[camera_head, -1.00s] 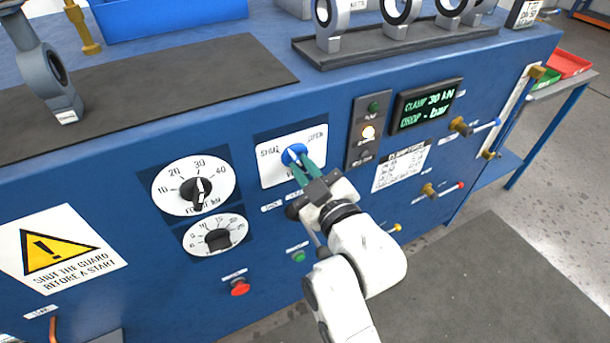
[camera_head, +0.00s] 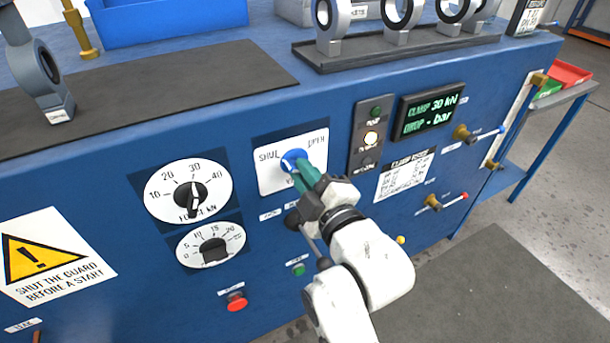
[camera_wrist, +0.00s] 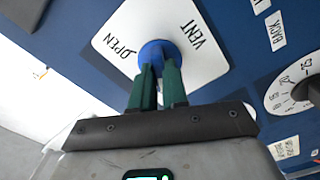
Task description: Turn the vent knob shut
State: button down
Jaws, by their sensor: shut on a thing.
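The vent knob (camera_head: 292,158) is a blue round knob on a white plate (camera_head: 318,150) marked SHUT at left and OPEN at right. My gripper (camera_head: 301,172) has its green fingers closed on the knob from the front and below. The wrist view shows the blue knob (camera_wrist: 158,48) between the tips of my gripper (camera_wrist: 158,70), with OPEN and VENT printed beside it. A small white mark shows on the knob in the head view, but the fingers partly cover the knob and I cannot read its exact angle.
Two dials, the upper (camera_head: 188,190) and the lower (camera_head: 211,245), sit left of the vent plate. A lamp strip (camera_head: 370,138) and a display (camera_head: 430,106) reading CLAMP 30 kN, DROP - bar are at right. A red button (camera_head: 237,302) is below.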

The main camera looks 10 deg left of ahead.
jog(key=shift+f, duration=0.1)
jog(key=c, duration=1.1)
grip_release()
jog(key=shift+c, duration=0.2)
jog(key=shift+s+d, duration=0.1)
jog(key=v, duration=1)
jog(key=shift+s+d+b, duration=0.2)
jog(key=shift+s+b, duration=0.05)
jog(key=shift+b, duration=0.1)
jog(key=s+d+f+m+g+h+p, duration=0.3)
jog(key=d+f+m, duration=0.2)
jog(key=d+f, duration=0.2)
jog(key=s+d+f+m+g+h+p, duration=0.25)
jog(key=s+d+f+m+h, duration=0.2)
jog(key=d+f, duration=0.25)
jog(key=s+d+f+m+g+h+p, duration=0.1)
jog(key=s+d+m+g, duration=0.3)
jog(key=s, duration=0.5)
jog(key=s+d+f+m+g+h+p, duration=0.1)
jog(key=s+d+f+m+g+p, duration=0.1)
jog(key=s+d+f+m+g, duration=0.2)
jog(key=s+d+m, duration=0.2)
jog(key=s+d, duration=0.2)
jog(key=s, duration=0.1)
jog(key=shift+d+f+h, duration=0.3)
jog(key=shift+f+h, duration=0.05)
